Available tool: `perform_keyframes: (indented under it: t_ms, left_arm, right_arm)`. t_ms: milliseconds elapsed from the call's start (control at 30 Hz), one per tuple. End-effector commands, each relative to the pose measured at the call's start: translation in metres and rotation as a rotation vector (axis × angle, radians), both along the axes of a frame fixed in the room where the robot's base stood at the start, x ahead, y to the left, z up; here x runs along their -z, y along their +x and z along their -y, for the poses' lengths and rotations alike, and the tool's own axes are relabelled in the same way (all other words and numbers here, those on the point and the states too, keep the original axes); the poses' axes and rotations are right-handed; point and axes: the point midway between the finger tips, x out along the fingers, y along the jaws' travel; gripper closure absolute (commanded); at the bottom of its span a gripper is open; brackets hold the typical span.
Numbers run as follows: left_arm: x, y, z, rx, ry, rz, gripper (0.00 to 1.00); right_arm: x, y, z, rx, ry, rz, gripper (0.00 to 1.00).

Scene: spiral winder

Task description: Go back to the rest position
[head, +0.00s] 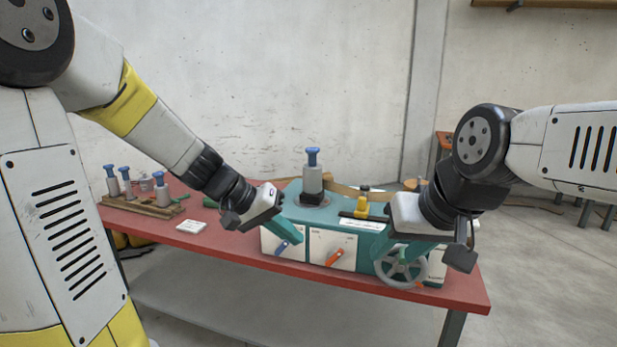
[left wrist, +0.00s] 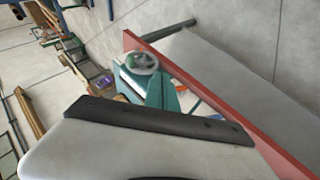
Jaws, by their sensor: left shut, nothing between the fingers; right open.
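The teal spiral winder (head: 300,212) stands on the red table, with white front panels, a blue lever (head: 282,247), an orange lever (head: 335,257) and a grey handwheel (head: 401,268). My left gripper (head: 288,240) is shut and empty at the machine's front left, near the blue lever; I cannot tell if they touch. My right gripper (head: 402,248) is open at the handwheel's upper part and hides some of it; contact is unclear. In the left wrist view, the handwheel (left wrist: 142,62) shows beyond the pale and black hand part, which hides much of the machine.
A grey cylinder with a blue top (head: 313,178) stands on the machine. Similar pieces stand in a wooden rack (head: 140,207) at the table's left. A white card (head: 191,227) lies nearby. The red table (head: 225,243) has bare room left of the machine. Stools stand behind at right.

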Motion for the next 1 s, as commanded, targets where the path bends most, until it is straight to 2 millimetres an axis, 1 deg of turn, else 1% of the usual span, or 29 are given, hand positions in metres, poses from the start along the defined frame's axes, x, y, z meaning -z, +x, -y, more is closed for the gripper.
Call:
perform_keyframes:
  t_ms: [33,100,200,300,400,500,600,733,1000]
  left_arm:
    - [-0.012,-0.019,-0.005,0.001,0.056,0.019,1.00]
    - [-0.022,-0.043,-0.017,-0.013,0.134,0.030,1.00]
    - [-0.034,-0.074,-0.036,-0.055,0.238,0.061,1.00]
    - [-0.044,-0.100,-0.058,-0.114,0.326,0.103,1.00]
    - [-0.051,-0.118,-0.078,-0.176,0.389,0.147,1.00]
    - [-0.055,-0.130,-0.092,-0.226,0.425,0.180,1.00]
    - [-0.058,-0.136,-0.101,-0.258,0.444,0.202,1.00]
    - [-0.059,-0.138,-0.104,-0.270,0.452,0.208,1.00]
    - [-0.059,-0.137,-0.104,-0.269,0.451,0.207,1.00]
  right_arm:
    - [0.000,0.000,0.000,0.000,0.000,0.000,0.54]
    - [0.000,0.000,0.000,0.000,0.000,0.000,0.54]
    - [0.000,0.000,0.000,0.000,0.000,0.000,0.54]
    - [0.000,0.000,0.000,0.000,0.000,0.000,0.54]
    - [0.000,0.000,0.000,0.000,0.000,0.000,0.54]
    - [0.000,0.000,0.000,0.000,0.000,0.000,0.54]
    - [0.000,0.000,0.000,0.000,0.000,0.000,0.54]
    - [0.000,0.000,0.000,0.000,0.000,0.000,0.54]
    - [0.000,0.000,0.000,0.000,0.000,0.000,0.54]
